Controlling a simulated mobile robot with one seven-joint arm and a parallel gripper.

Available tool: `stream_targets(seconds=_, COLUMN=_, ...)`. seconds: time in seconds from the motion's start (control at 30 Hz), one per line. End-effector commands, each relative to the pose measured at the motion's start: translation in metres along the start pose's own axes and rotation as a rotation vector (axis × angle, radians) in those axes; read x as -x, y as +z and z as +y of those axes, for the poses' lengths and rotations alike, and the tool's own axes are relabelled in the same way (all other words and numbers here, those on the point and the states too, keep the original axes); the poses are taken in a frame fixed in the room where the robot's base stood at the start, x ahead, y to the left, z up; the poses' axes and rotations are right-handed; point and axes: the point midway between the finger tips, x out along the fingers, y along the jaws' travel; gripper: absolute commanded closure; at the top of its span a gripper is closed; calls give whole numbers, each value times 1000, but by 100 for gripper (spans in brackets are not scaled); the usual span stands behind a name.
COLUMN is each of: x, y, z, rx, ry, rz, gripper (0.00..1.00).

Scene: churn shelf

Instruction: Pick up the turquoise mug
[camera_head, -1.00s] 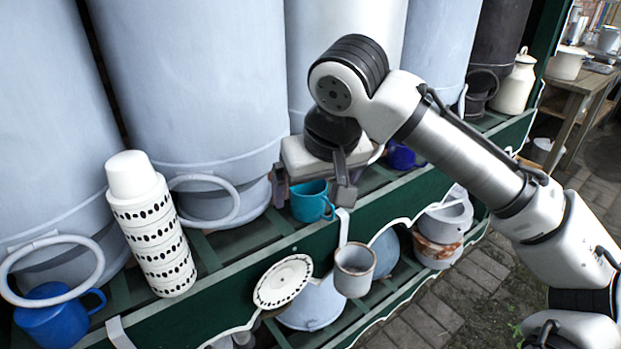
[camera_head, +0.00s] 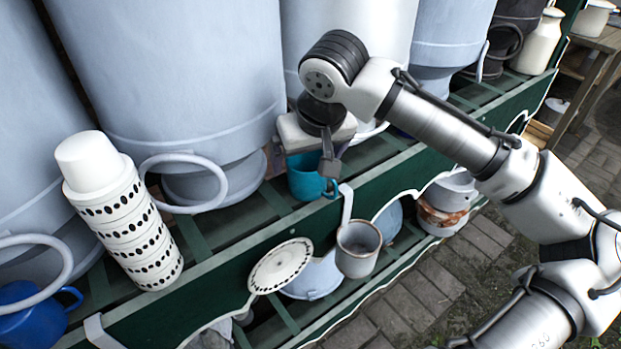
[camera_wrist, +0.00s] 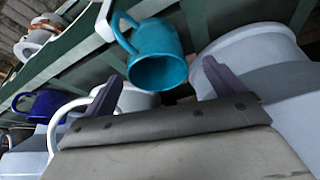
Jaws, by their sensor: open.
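The turquoise mug (camera_head: 304,181) stands on the green slatted shelf, its handle toward the front edge. My gripper (camera_head: 303,164) is above it, with one finger showing near the handle side; the other is hard to make out. In the wrist view the same mug (camera_wrist: 158,55) appears between and beyond the two spread fingers, its round end facing the camera and its handle at the upper left. My gripper (camera_wrist: 162,78) is open and empty there. I cannot tell whether a finger touches the mug.
Large pale blue churns (camera_head: 180,80) stand close behind the mug. A white dotted stack (camera_head: 125,215) and a blue mug (camera_head: 30,310) are left on the shelf. A grey mug (camera_head: 357,248) and a dotted ladle (camera_head: 280,266) hang at the front edge.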

Motion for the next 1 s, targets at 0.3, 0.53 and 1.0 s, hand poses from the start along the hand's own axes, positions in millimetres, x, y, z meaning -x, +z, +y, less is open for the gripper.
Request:
stream_targets(seconds=0.3, x=-37, y=3, z=5, rx=1, ry=1, rz=-1, gripper=6)
stream_targets(seconds=0.53, x=-54, y=2, z=4, rx=1, ry=0, rz=1, gripper=6)
stream_targets(seconds=1.0, x=-54, y=2, z=4, rx=1, ry=-1, rz=0, gripper=44)
